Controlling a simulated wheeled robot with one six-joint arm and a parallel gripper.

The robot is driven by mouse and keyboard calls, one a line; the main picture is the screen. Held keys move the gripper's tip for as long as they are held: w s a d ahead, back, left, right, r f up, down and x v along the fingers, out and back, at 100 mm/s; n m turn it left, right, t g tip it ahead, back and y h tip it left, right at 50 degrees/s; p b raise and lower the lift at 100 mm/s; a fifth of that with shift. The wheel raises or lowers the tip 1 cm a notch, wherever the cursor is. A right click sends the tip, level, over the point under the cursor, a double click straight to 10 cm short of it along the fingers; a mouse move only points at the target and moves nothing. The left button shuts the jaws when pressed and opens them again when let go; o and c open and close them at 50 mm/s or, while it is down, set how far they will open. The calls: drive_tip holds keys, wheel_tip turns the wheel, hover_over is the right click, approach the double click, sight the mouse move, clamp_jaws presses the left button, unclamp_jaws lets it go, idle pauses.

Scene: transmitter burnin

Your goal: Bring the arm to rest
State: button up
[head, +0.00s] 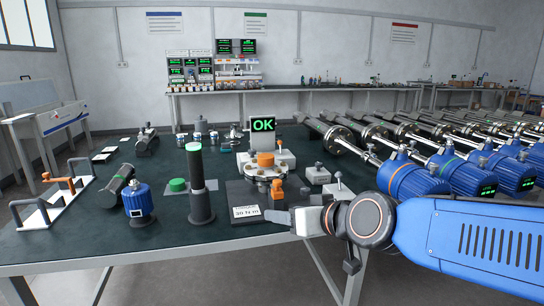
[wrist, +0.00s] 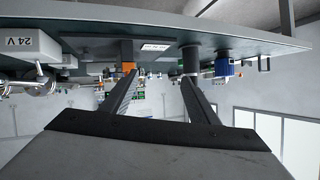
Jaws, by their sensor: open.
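My arm reaches in from the right edge of the head view, its blue link lying nearly level and its wrist over the table's front edge. My gripper (head: 278,217) points left at the end of it, in front of the orange-topped fixture (head: 264,172). In the wrist view, which is upside down, the two dark fingers of my gripper (wrist: 158,80) stand well apart with nothing between them. The dark table (head: 110,235) shows close by in both views. Whether the fingers clear its surface by much is hard to tell.
A black column with a green top (head: 199,185) and a blue transmitter (head: 138,203) stand left of my gripper. A screen reading OK (head: 263,125) stands behind the fixture. Several large blue-ended units (head: 412,180) line the right side. The table's front left is clear.

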drive_tip(key=s+d+f+m+g+h, duration=0.1)
drive_tip(key=s+d+f+g+h, duration=0.1)
drive_tip(key=s+d+f, duration=0.2)
drive_tip(key=s+d+f+m+g+h, duration=0.2)
drive_tip(key=s+d+f, duration=0.2)
drive_tip(key=s+d, duration=0.3)
drive_tip(key=s+d+f+m+g+h, duration=0.1)
drive_tip(key=s+d+f, duration=0.4)
drive_tip(key=d, duration=0.9)
drive_tip(key=shift+s+g+h, duration=0.5)
drive_tip(key=shift+s+h, duration=0.3)
drive_tip(key=shift+h, duration=0.3)
